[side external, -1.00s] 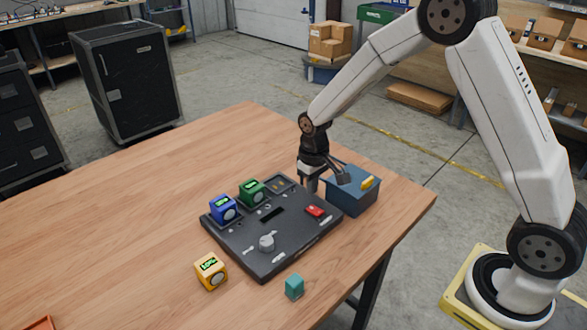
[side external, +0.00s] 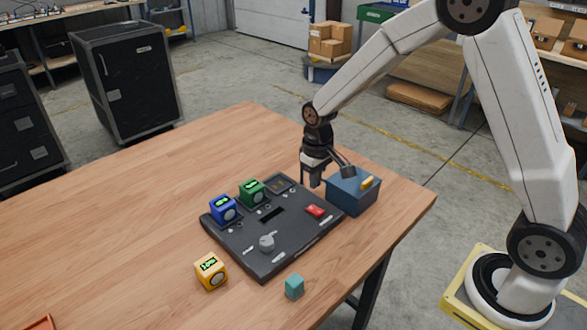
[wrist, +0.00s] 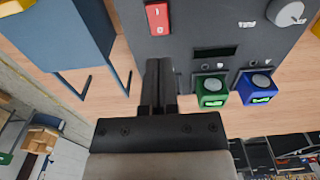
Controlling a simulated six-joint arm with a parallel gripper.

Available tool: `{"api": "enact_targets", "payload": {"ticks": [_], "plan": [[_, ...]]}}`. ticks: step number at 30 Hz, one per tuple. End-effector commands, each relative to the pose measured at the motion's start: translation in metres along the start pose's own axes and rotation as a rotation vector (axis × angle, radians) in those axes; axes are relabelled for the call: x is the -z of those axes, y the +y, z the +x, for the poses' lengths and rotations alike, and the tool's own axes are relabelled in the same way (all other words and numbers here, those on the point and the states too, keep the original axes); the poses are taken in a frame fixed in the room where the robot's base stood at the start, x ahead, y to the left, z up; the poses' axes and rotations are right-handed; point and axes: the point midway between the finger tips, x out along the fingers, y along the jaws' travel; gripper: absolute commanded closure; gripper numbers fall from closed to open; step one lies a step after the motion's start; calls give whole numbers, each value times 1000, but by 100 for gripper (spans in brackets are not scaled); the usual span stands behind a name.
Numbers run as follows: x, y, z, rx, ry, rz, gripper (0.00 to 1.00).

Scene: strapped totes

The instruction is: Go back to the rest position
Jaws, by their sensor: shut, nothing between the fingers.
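My gripper (side external: 312,182) is shut and empty, and stands above the back right part of the dark panel, beside the blue box. In the wrist view its closed fingers (wrist: 159,82) point toward the panel's edge. The dark panel (side external: 250,240) lies on the wooden table (side external: 120,235). A blue cube (side external: 222,209) and a green cube (side external: 251,192) sit along its far left side. A red switch (side external: 314,211) and a grey knob (side external: 267,243) are on its top.
The blue box (side external: 352,192) with a yellow handle stands at the panel's right. A yellow cube (side external: 210,271) and a teal block (side external: 294,287) lie on the table in front of the panel. The table's left half is mostly clear. An orange tray (side external: 42,323) shows at the lower left corner.

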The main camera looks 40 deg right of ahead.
Motion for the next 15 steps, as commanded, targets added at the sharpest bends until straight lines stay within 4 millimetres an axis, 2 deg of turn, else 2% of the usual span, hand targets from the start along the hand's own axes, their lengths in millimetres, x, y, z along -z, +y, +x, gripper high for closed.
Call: {"api": "enact_targets", "payload": {"ticks": [8,15], "plan": [[-43,-6,-20,-1,67,-1,100],[-95,-10,-34,-1,141,-1,100]]}}
